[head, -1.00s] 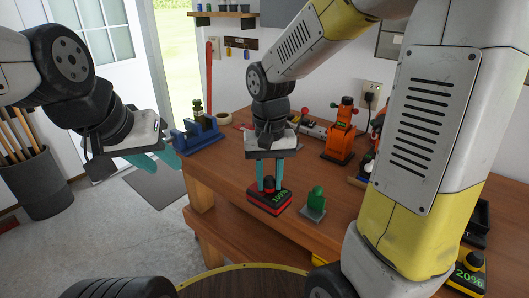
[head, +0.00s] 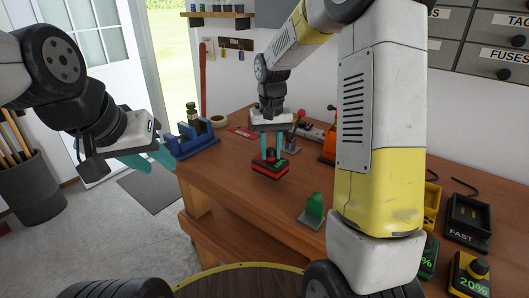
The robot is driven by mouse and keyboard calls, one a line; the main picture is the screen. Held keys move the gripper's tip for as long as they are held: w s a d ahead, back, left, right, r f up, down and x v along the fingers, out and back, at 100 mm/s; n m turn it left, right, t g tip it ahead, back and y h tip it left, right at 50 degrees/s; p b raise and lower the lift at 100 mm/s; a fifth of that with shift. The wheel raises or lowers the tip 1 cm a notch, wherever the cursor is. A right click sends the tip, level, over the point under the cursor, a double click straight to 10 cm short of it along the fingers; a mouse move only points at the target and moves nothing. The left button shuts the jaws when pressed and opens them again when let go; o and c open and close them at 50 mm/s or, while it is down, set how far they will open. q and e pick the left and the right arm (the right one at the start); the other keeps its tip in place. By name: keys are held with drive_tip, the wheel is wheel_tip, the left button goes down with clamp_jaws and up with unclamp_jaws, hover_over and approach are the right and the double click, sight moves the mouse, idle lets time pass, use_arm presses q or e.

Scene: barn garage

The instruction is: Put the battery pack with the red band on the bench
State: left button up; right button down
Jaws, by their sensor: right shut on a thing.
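The battery pack with the red band (head: 270,170) is black and red with a green display on top. My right gripper (head: 271,152) points down with its teal fingers shut on the top of the pack. The pack is over the wooden bench (head: 235,185), at or just above its surface; I cannot tell if it touches. My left gripper (head: 152,160) hangs left of the bench, empty, with its teal fingers apart.
A blue vise (head: 194,142) stands at the bench's left end. A green-topped block (head: 313,210) sits near the front edge. Chargers (head: 467,220) and a yellow-topped pack reading 20% (head: 470,278) lie right. Bare wood surrounds the held pack.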

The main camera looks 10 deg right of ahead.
sight(271, 159)
drive_tip(key=shift+w+d, duration=0.1)
drive_tip(key=shift+w, duration=0.35)
drive_tip(key=shift+s+f, duration=0.1)
drive_tip(key=shift+f, duration=1.65)
drive_tip(key=shift+f, duration=0.15)
drive_tip(key=c, duration=1.1)
unclamp_jaws()
